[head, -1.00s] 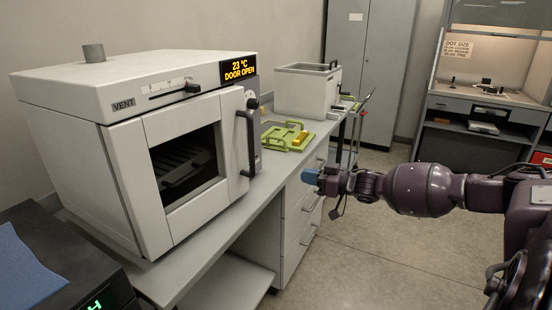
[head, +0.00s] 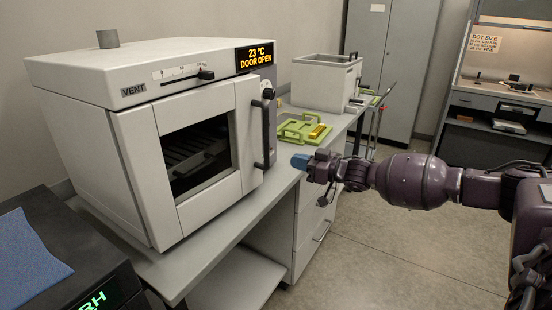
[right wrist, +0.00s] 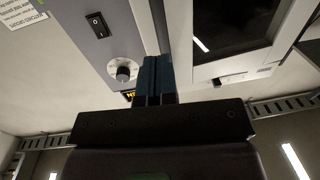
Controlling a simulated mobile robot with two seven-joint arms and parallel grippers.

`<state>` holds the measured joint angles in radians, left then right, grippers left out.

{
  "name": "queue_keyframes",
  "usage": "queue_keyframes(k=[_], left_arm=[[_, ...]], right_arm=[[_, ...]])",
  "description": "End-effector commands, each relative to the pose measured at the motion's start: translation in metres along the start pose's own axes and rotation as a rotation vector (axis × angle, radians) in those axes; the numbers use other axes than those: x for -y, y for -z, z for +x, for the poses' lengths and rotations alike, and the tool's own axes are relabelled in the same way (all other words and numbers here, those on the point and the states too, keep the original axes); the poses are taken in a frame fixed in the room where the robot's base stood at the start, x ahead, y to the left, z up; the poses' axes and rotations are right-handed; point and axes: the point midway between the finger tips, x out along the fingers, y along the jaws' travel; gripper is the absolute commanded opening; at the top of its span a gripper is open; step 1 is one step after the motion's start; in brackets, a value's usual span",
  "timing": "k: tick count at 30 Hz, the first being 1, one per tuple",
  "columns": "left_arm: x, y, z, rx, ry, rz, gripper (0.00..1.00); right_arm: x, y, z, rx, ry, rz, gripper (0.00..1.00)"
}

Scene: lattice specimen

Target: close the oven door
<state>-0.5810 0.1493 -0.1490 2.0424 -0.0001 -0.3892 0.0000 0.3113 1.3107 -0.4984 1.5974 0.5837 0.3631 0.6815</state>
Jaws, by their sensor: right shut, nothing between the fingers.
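The white oven (head: 130,85) stands on the bench at the left, and its display (head: 255,57) reads DOOR OPEN. Its windowed door (head: 150,165) looks only slightly ajar, with a dark vertical handle (head: 267,130) at its right edge. In the right wrist view the door (right wrist: 185,45) is on the right, beside the control panel (right wrist: 105,48) with a knob and a switch. My right gripper (head: 300,161) is shut and empty, with blue fingertips, to the right of the handle and apart from it. The shut fingers also show in the right wrist view (right wrist: 160,75). My left gripper is out of view.
A green rack (head: 300,130) with a yellow piece lies on the bench behind my right gripper. A grey-white bath (head: 325,85) stands farther back. A dark device (head: 100,270) with a blue mat (head: 30,255) is at the near left. The floor at right is open.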

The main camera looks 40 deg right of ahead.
Motion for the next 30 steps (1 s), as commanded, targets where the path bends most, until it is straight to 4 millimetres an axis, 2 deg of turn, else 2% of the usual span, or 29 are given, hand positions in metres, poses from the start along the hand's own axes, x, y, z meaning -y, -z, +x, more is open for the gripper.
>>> queue_keyframes(k=[9,15,21,30], left_arm=[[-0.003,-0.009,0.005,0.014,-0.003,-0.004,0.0],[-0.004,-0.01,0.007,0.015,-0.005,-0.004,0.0],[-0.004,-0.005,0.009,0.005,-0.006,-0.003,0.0],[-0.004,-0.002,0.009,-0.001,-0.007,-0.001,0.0]], right_arm=[[0.0,-0.001,0.042,-0.001,0.002,0.001,0.0],[0.0,-0.001,0.061,0.0,0.001,0.0,0.0],[0.0,0.0,0.069,0.0,0.0,0.0,0.0],[0.0,0.0,0.069,0.0,0.0,0.0,0.0]])
